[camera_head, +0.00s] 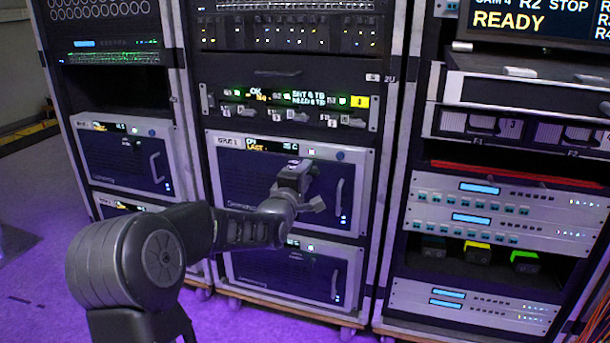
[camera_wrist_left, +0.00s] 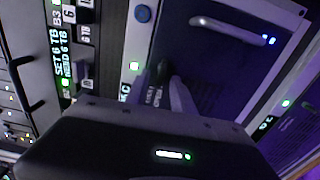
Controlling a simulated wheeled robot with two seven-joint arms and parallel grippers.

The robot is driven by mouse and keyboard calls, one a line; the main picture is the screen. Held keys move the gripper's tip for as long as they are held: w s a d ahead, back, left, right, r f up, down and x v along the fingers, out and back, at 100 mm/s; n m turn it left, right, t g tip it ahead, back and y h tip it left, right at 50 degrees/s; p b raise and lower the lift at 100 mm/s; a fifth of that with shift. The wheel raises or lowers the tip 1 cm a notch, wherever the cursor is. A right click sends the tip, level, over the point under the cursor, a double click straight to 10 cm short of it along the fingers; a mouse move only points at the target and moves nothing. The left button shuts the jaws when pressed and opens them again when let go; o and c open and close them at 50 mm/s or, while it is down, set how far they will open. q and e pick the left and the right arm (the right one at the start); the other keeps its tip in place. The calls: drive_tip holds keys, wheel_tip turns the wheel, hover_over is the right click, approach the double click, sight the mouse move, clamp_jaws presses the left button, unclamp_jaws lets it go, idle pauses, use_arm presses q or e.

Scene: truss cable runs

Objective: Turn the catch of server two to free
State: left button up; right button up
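My left gripper (camera_head: 296,178) is at the front panel of the upper server (camera_head: 240,205) in the middle rack. The gripper covers the middle of that panel, where the catch would be hidden. In the left wrist view the fingers (camera_wrist_left: 170,88) reach to the dark panel (camera_wrist_left: 215,65), next to the lit strip. A small dark piece lies by the fingertips, and I cannot tell if they grip it. The server's handle (camera_head: 339,196) is right of the gripper and also shows in the left wrist view (camera_wrist_left: 228,29). My right gripper is not in view.
A similar server (camera_head: 310,275) sits below, and another (camera_head: 115,165) is in the left rack. A switch panel (camera_head: 290,108) is above the gripper. The right rack (camera_head: 480,210) holds several units and a READY screen (camera_head: 540,22). Purple-lit floor (camera_head: 35,240) is open at left.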

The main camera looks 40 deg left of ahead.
use_arm(q)
drive_tip(key=p+v, duration=0.2)
drive_tip(key=v, duration=0.5)
drive_tip(key=shift+s+d, duration=0.15)
drive_tip(key=shift+s, duration=0.25)
idle(0.3)
